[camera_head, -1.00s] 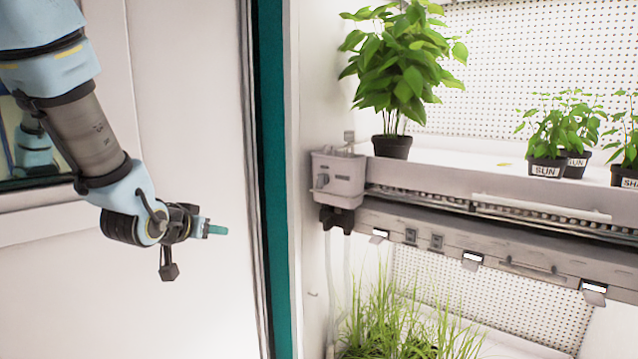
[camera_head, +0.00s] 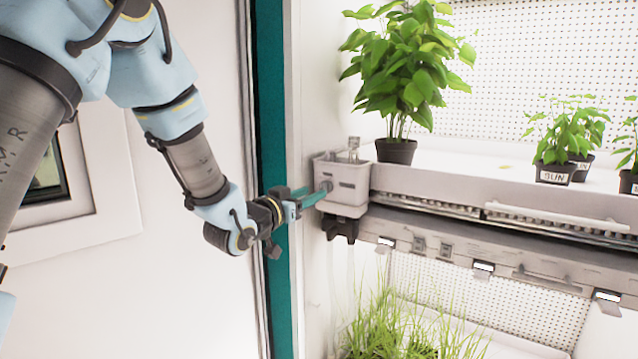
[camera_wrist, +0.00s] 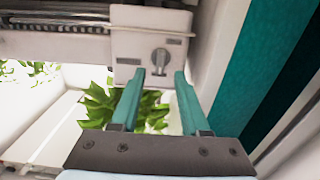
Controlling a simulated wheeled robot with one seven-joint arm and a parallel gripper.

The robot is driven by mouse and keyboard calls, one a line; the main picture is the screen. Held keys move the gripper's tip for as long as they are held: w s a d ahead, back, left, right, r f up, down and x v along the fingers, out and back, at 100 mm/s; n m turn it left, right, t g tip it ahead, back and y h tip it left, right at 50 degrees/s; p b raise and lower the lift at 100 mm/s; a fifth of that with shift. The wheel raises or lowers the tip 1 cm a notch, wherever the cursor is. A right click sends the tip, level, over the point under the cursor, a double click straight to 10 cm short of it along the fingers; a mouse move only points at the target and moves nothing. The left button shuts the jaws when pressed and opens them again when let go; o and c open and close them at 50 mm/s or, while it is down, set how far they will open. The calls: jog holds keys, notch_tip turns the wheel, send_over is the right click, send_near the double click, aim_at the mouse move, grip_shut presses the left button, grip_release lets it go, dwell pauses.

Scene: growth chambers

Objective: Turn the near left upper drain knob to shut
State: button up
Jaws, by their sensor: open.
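The drain knob (camera_wrist: 160,60) is a small grey knob on the end face of a pale grey drain box (camera_head: 347,172). The box sits at the left end of the upper shelf. In the wrist view the knob's grip bar stands roughly upright in the picture. My gripper (camera_wrist: 159,76) is open, its two teal fingers pointing at the knob, with the knob in line with the gap between their tips. In the head view my gripper (camera_head: 318,195) reaches the box from the left, and its fingertips partly hide the knob. I cannot tell whether the fingers touch it.
A tall leafy potted plant (camera_head: 396,150) stands on the upper shelf beside the box. A dark fitting (camera_head: 340,228) hangs below the box, above grass-like plants (camera_head: 410,335). The teal door edge (camera_head: 269,110) and white chamber frame are close to my arm.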

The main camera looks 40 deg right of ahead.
aim_at(324, 188)
jog(key=p+x, duration=0.1)
jog(key=x, duration=0.3)
jog(key=shift+w+d+p, duration=0.15)
jog(key=shift+d+p, duration=0.15)
jog(key=shift+d, duration=0.05)
grip_shut()
